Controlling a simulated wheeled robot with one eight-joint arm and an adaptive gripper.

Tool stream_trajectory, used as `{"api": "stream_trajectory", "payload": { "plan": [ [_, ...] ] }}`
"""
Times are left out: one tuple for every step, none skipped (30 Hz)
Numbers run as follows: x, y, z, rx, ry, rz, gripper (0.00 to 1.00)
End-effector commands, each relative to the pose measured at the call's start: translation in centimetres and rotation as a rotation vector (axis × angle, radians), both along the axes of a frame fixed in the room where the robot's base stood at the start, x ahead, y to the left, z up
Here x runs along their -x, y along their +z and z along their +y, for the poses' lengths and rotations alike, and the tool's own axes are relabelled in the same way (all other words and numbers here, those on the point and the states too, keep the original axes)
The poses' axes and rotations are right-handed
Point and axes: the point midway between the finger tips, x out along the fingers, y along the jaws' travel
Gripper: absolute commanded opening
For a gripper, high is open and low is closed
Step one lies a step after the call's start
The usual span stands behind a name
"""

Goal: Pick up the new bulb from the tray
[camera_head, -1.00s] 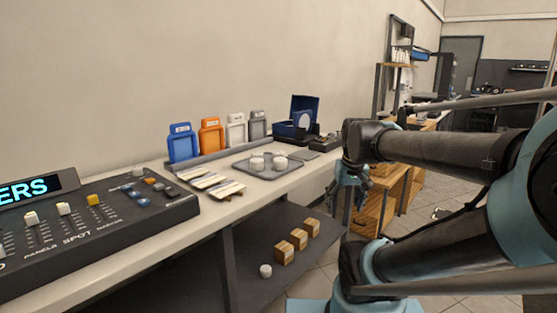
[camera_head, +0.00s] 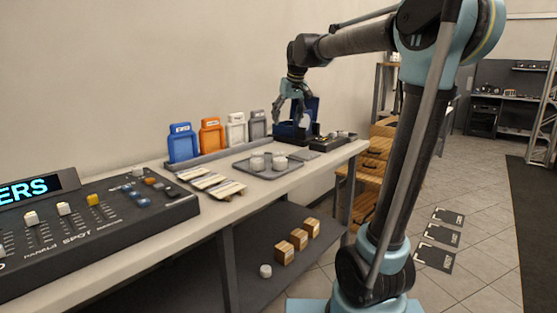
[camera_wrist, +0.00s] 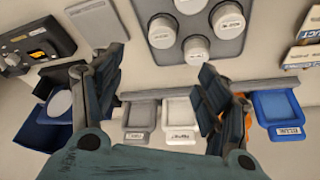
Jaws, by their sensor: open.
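The grey tray (camera_head: 268,174) lies on the bench with several white, round-topped pieces on it (camera_head: 257,163). In the wrist view the tray (camera_wrist: 170,60) is at the top centre, and its white lidded pieces (camera_wrist: 196,49) carry small labels. I cannot read the labels or tell which piece is the new bulb. My gripper (camera_head: 291,116) hangs above the bench, in front of the open blue case and a little beyond the tray. In the wrist view my gripper (camera_wrist: 160,92) has its fingers spread wide with nothing between them.
The open blue case (camera_head: 309,112) stands behind the tray. Blue (camera_head: 182,143), orange (camera_head: 211,135), white and grey frames stand along the wall. Pale strips (camera_head: 213,182) lie left of the tray, beside a control desk (camera_head: 90,220). Wooden blocks (camera_head: 285,252) sit on the lower shelf.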

Motion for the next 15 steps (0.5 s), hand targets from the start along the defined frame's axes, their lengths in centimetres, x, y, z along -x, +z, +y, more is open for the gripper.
{"api": "stream_trajectory", "payload": {
  "plan": [
    [-0.3,-0.1,0.3,-0.001,0.002,-0.001,0.69],
    [-0.4,-0.3,0.3,-0.001,0.003,-0.002,0.69],
    [-0.6,-0.7,0.5,-0.001,0.003,-0.002,0.69],
    [-0.8,-1.1,0.5,-0.001,0.003,-0.002,0.69],
    [-0.9,-1.5,0.6,-0.001,0.003,-0.002,0.69],
    [-1.1,-2.2,0.7,-0.001,0.003,-0.002,0.69],
    [-1.3,-2.6,0.8,-0.001,0.003,-0.002,0.69],
    [-1.5,-3.2,0.9,-0.001,0.003,-0.002,0.69],
    [-1.7,-3.8,1.0,-0.001,0.003,-0.002,0.69],
    [-1.9,-4.3,1.1,-0.001,0.003,-0.002,0.69],
    [-2.1,-4.8,1.2,-0.001,0.003,-0.002,0.69],
    [-2.3,-5.5,1.3,-0.001,0.003,-0.002,0.69],
    [-2.5,-6.0,1.4,-0.001,0.003,-0.002,0.69],
    [-2.7,-6.4,1.5,-0.001,0.003,-0.002,0.69],
    [-2.9,-7.1,1.6,0.000,0.003,-0.002,0.69]
  ]
}}
